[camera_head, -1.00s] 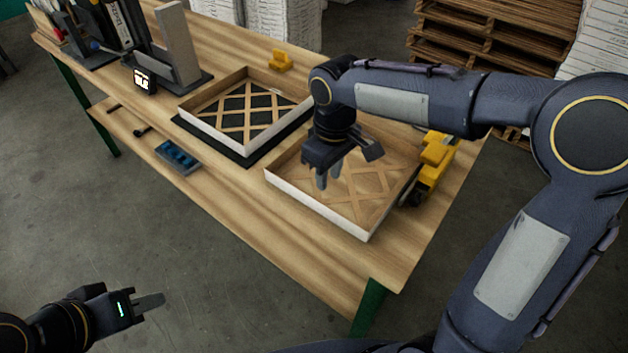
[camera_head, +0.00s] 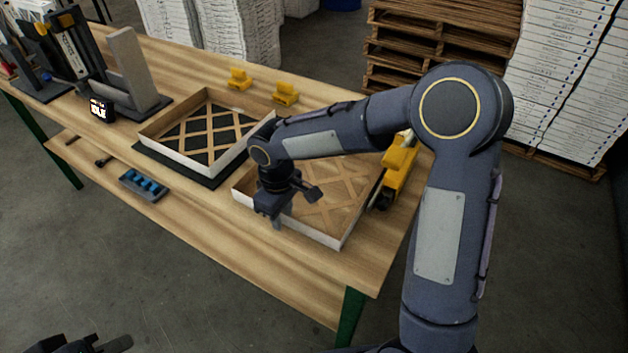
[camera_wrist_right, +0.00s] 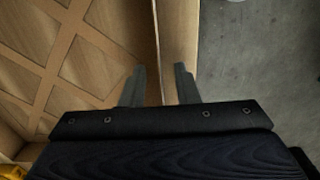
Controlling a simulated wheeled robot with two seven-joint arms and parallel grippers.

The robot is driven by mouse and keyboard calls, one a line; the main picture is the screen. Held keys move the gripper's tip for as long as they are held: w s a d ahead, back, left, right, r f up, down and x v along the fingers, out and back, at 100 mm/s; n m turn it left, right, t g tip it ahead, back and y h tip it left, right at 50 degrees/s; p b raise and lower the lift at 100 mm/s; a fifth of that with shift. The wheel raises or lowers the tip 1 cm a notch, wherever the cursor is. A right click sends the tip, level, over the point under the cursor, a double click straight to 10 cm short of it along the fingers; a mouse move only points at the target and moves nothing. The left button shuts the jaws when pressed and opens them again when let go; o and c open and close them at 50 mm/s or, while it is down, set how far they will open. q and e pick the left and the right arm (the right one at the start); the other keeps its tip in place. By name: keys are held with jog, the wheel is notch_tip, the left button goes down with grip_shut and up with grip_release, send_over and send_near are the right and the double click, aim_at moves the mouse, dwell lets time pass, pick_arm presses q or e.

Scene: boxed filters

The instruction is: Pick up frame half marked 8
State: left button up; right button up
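The right-hand frame half (camera_head: 318,232) is a shallow open tray with pale walls and a wooden lattice, lying on the workbench. A second frame half (camera_head: 180,158) with a dark lattice backing lies to its left on a dark mat. I cannot read an 8 on either. My right gripper (camera_head: 277,221) is at the front wall of the right-hand frame half. In the right wrist view its fingers (camera_wrist_right: 158,72) are apart, one on each side of the wall (camera_wrist_right: 157,45), with gaps showing. My left gripper (camera_head: 112,345) is mostly cut off at the bottom left.
A yellow clamp-like tool (camera_head: 396,172) stands at the frame's right side. Two small yellow blocks (camera_head: 285,94) sit at the bench's back edge. A grey upright fixture (camera_head: 133,75) and a small display (camera_head: 101,110) stand at left.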

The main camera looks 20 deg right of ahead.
jog(key=shift+c, duration=0.5)
grip_shut()
jog(key=shift+r, duration=0.15)
